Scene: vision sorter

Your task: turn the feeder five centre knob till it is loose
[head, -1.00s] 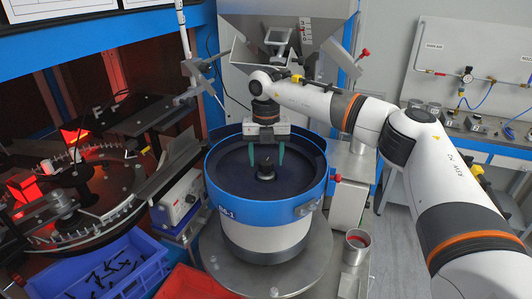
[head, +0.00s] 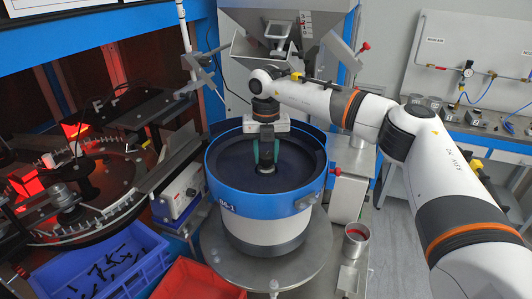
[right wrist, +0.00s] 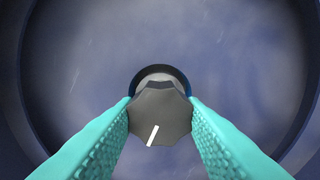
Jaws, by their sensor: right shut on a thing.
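The feeder bowl (head: 222,184) is a blue-rimmed drum with a dark inside, standing at the middle of the head view. Its centre knob (right wrist: 160,115) is a dark grey, many-sided knob with a white mark on top, seen in the right wrist view. The white mark leans a little right of upright there. My right gripper (head: 265,158) reaches down into the bowl from above. Its teal fingers, also in the right wrist view (right wrist: 160,118), are shut on the knob from both sides. The knob sits at the bowl's middle. My left gripper is not in view.
A blue crate (head: 160,262) with dark parts and a red crate (head: 200,280) stand at the front left. A round sorting table (head: 80,190) is at the left. A hopper (head: 285,20) hangs behind the bowl. A metal cup (head: 356,238) stands at the right.

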